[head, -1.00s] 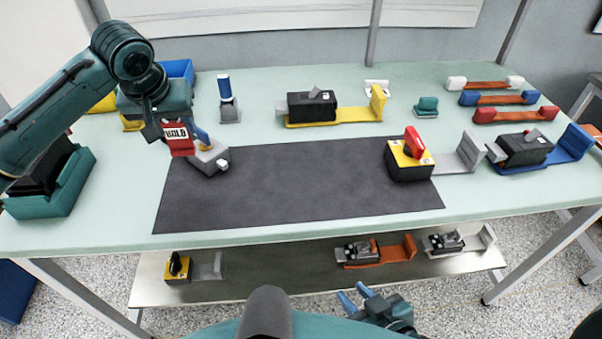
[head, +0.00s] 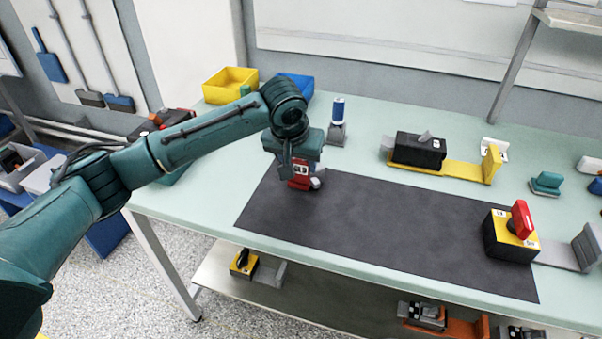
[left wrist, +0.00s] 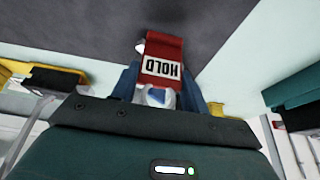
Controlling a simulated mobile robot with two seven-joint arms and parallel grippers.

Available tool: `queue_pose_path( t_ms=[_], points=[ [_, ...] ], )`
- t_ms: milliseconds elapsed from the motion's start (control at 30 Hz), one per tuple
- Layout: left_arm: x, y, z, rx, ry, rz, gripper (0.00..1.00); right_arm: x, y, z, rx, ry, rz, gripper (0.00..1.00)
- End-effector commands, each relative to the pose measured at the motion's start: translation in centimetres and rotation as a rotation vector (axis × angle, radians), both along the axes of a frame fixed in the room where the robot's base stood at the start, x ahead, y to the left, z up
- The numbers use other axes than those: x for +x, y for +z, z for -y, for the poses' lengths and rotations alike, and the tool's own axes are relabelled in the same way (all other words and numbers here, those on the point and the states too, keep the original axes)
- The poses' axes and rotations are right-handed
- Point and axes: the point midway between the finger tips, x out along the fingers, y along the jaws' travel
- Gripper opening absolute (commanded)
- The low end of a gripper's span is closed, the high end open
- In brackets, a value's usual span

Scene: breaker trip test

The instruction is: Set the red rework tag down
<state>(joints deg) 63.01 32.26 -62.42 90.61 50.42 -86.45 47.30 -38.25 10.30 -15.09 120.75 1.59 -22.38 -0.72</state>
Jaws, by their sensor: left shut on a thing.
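The red rework tag (head: 299,174) is a small red piece with a white label; in the left wrist view the tag (left wrist: 162,62) reads HOLD. My left gripper (head: 300,182) is shut on it, at the back left corner of the dark mat (head: 400,228). In the left wrist view the blue fingers of the gripper (left wrist: 160,92) stand on both sides of the tag's lower part. A small light-coloured thing (head: 317,183) shows right beside the tag, mostly hidden by the gripper. Whether the tag touches the mat is unclear. My right gripper is out of view.
A black breaker on a yellow base (head: 440,172) stands behind the mat. A yellow and black box with a red handle (head: 513,232) is at the mat's right end. The mat's middle is clear.

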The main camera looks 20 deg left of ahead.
Motion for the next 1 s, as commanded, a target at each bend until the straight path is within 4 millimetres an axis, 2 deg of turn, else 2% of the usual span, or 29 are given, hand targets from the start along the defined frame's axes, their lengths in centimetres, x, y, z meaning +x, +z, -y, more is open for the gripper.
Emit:
queue_pose_path(
  t_ms=[267, 633, 667, 900, 1000],
  points=[
    [-0.1, -3.5, 0.0, 0.000, -0.001, -0.001, 0.23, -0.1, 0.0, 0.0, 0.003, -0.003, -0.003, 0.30],
    [-0.1, -3.9, 0.0, -0.001, -0.001, -0.001, 0.23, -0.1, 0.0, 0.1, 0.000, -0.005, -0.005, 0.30],
    [0.0, -3.9, 0.0, -0.001, -0.001, 0.000, 0.47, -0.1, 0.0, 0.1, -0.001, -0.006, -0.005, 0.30],
    [0.0, -3.8, 0.0, -0.001, -0.001, 0.000, 0.67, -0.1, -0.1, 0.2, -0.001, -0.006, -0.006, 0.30],
    [0.0, -3.8, 0.0, -0.001, -0.001, 0.000, 0.67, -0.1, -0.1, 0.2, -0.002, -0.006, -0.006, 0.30]
  ],
)
